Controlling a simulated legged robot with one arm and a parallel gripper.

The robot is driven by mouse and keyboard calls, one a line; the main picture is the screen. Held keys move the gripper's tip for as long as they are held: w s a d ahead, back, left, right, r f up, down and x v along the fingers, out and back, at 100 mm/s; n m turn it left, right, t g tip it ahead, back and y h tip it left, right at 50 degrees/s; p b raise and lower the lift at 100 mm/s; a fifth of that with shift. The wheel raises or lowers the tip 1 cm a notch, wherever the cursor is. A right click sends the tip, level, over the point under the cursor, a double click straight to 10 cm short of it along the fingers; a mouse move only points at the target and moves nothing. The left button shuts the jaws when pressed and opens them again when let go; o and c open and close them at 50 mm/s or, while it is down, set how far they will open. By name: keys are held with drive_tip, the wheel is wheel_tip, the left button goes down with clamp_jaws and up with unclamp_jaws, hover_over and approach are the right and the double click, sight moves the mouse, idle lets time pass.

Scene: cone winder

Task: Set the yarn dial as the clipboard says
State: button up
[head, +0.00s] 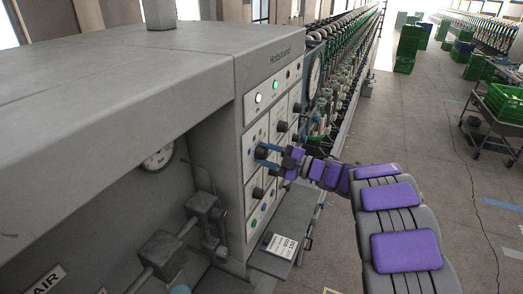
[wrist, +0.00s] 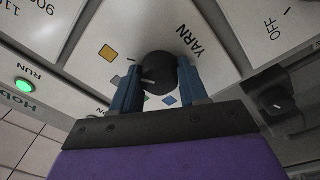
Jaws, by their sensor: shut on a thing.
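The yarn dial (wrist: 158,70) is a round black knob below the word YARN in the wrist view, with a pale pointer line toward the left of the picture. An orange square (wrist: 107,52) and a blue diamond (wrist: 170,100) are printed beside it; other marks are partly hidden by the fingers. My gripper (wrist: 160,88) has one blue finger on each side of the dial and is shut on it. In the head view my gripper (head: 267,155) reaches the panel from the right. A white card (head: 281,245), probably the clipboard, lies on the shelf; its writing is too small to read surely.
The grey panel (head: 254,113) carries several other knobs and lamps close by. Another black knob (wrist: 277,102) near OFF is at right in the wrist view. The shelf (head: 295,216) juts out below my arm.

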drive_tip(key=shift+d+f+m, duration=0.25)
drive_tip(key=shift+f+m, duration=0.15)
drive_tip(key=shift+f, duration=0.2)
drive_tip(key=o, duration=0.9)
drive_tip(key=shift+w+d+r, duration=0.1)
drive_tip(key=shift+w+d, duration=0.1)
drive_tip(key=shift+d, duration=0.3)
drive_tip(key=shift+o, duration=0.7)
drive_tip(key=shift+s+d+r, duration=0.1)
drive_tip(key=shift+d+r, duration=0.15)
drive_tip(key=shift+d, duration=0.05)
drive_tip(key=b+v, duration=0.1)
drive_tip(key=v, duration=1.5)
drive_tip(key=shift+s, duration=0.25)
